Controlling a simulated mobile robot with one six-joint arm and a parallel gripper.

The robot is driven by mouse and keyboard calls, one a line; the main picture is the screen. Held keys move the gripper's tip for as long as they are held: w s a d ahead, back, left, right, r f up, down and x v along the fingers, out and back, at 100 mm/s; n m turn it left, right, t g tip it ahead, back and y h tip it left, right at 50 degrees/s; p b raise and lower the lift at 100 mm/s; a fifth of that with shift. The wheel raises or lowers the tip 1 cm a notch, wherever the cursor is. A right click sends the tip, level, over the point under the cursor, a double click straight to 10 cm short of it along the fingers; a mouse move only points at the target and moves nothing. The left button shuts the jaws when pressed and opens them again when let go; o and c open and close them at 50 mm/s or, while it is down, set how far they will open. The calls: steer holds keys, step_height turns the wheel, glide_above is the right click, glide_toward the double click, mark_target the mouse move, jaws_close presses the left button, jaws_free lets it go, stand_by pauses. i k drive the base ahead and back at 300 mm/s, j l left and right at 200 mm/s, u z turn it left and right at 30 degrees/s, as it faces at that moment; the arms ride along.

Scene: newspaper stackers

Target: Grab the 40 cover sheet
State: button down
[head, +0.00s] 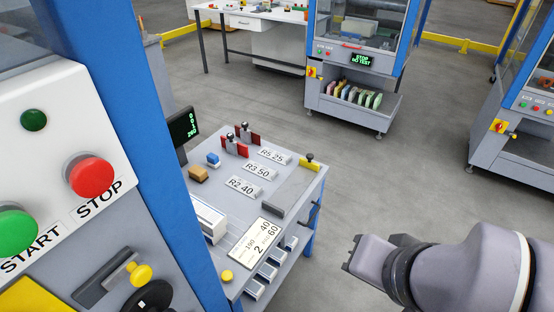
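A grey bench (300,195) stands in the middle of the head view. A white plate marked "R2 40" (243,188) lies on its top, in a row with plates marked "R3 50" (259,171) and "R5 25" (274,156). A larger white card (261,241) near the bench's front edge reads "100", "40", "2" and "60". I cannot make out a separate cover sheet marked 40. My gripper (350,262) is at the lower right, in the air to the right of the bench and apart from it. Its finger gap is not clear.
A white stack (208,221) and several small trays (268,271) sit at the bench's near side. A machine panel with green and red buttons (91,177) and a blue post (150,160) block the left. Open floor (400,180) lies beyond my gripper.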

mark_target(253, 192)
steer(key=i+l+u, duration=0.45)
steer(key=i+l, duration=0.15)
steer(key=i+u, duration=0.25)
steer(key=i+l+u, duration=0.1)
steer(key=i+u, duration=0.15)
steer(key=i, duration=0.15)
